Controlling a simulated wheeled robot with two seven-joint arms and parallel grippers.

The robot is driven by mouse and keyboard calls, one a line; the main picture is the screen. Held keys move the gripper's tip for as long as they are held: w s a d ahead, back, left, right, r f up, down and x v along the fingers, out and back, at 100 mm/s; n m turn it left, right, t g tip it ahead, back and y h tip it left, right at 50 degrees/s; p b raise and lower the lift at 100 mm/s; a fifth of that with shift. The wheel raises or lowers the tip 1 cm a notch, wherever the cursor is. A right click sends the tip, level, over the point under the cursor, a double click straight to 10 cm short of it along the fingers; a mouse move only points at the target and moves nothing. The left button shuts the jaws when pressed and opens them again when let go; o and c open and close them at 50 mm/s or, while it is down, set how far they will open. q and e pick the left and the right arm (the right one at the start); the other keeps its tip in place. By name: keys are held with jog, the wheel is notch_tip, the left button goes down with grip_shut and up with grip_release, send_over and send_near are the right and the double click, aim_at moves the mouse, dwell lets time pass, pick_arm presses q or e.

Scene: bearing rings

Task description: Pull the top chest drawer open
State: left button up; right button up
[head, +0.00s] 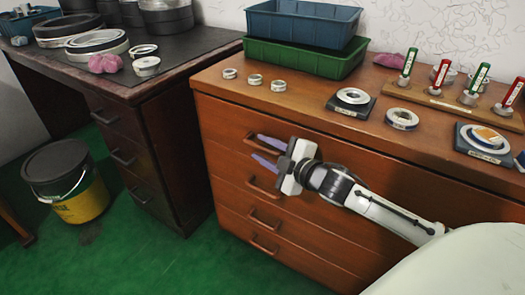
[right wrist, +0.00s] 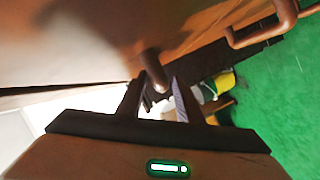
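The wooden chest (head: 370,170) stands at the right in the head view, with several drawers down its front; the top drawer (head: 225,119) looks flush with the front. My right gripper (head: 258,148) is in front of the top drawer, its fingers pointing left across the drawer front and spread apart. My left gripper is not in view.
A lower handle (head: 262,188) is just below my gripper. On the chest top are small rings (head: 254,79), a green crate (head: 300,58) and a bottle rack (head: 450,104). A dark desk (head: 150,130) and a bucket (head: 65,180) stand left. Green floor (head: 200,260) is open in front.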

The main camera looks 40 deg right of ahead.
jog(key=shift+w, duration=0.35)
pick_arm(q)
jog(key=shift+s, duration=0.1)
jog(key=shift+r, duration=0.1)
pick_arm(e)
jog(key=shift+c, duration=0.2)
grip_shut()
jog(key=shift+a, duration=0.1)
